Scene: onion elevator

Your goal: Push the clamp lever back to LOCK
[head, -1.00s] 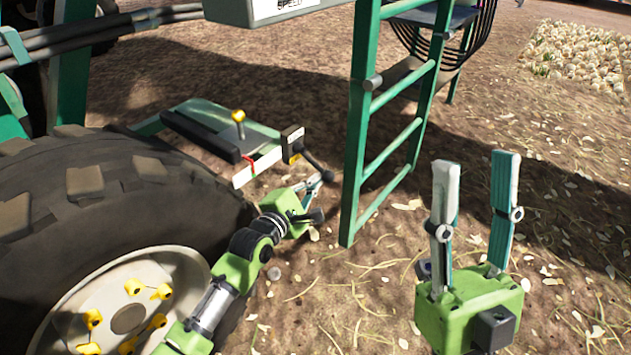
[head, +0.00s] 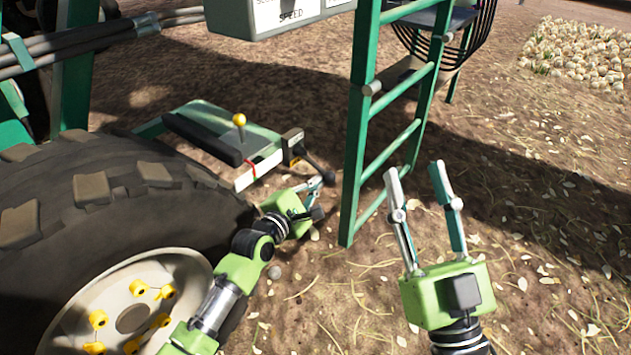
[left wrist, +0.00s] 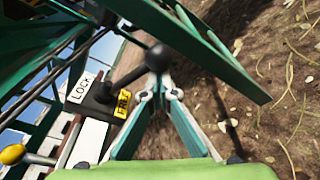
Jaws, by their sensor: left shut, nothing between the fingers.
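The clamp lever (head: 314,163) is a black bar with a ball knob on a small block beside the green platform. In the left wrist view the lever (left wrist: 131,74) leans away from the white LOCK label (left wrist: 80,88), on the side of the yellow FREE label (left wrist: 123,103). My left gripper (head: 320,180) is shut and empty at the knob; its fingertips (left wrist: 157,88) meet right by the knob. I cannot tell whether they touch it. My right gripper (head: 414,170) is open and empty, right of the ladder.
A green ladder (head: 358,130) stands close to the right of the lever. A large tyre (head: 120,190) fills the left. A yellow-knobbed stick (head: 239,120) rises from the green platform (head: 210,120). A grey control box (head: 235,20) hangs above. Open soil lies to the right.

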